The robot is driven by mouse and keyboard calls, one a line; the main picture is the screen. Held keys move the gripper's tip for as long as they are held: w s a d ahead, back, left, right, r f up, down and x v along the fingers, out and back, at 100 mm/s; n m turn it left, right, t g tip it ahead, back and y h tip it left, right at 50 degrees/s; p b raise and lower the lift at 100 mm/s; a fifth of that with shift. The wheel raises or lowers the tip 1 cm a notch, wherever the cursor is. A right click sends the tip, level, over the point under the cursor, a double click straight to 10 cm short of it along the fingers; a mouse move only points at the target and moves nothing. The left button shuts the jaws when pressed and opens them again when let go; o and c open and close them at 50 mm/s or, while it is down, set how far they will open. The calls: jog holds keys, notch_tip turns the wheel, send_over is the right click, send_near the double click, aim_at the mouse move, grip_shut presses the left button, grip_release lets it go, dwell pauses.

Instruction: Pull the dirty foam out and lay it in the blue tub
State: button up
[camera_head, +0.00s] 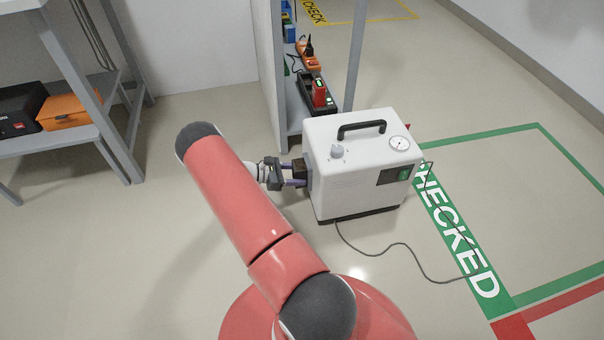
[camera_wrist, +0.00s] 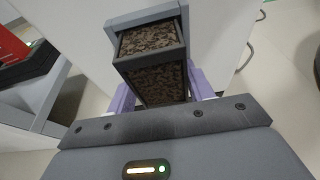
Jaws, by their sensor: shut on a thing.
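The dirty foam is a brown, speckled block in a dark frame (camera_wrist: 152,82). It sticks out of a grey slot (camera_wrist: 146,16) in the side of the white ventilator (camera_head: 362,165). In the wrist view my gripper (camera_wrist: 160,92) is shut on it, with a purple finger on each side. In the head view my gripper (camera_head: 298,173) is at the ventilator's left side, and the foam (camera_head: 300,168) shows as a small brown block there. I cannot tell how much of it is still inside the slot. I cannot make out a blue tub for certain.
A grey shelf unit (camera_head: 283,85) stands close behind the ventilator, holding a black charger with a red battery (camera_head: 320,93) and an orange tool. A cable (camera_head: 400,247) trails on the floor at right. Another shelf (camera_head: 75,135) stands at left. Floor at left is clear.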

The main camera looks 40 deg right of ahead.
jog(key=shift+w+a+b, duration=0.25)
jog(key=shift+w+a, duration=0.15)
jog(key=shift+a, duration=0.25)
jog(key=shift+w+a+b, duration=0.2)
jog(key=shift+w+a, duration=0.2)
jog(key=shift+a, duration=0.25)
dwell(0.7)
jog(key=w+a+b, duration=0.4)
jog(key=w+a, duration=0.2)
jog(key=a, duration=0.3)
jog(key=shift+a, duration=0.15)
dwell(0.5)
jog(key=shift+s, duration=0.1)
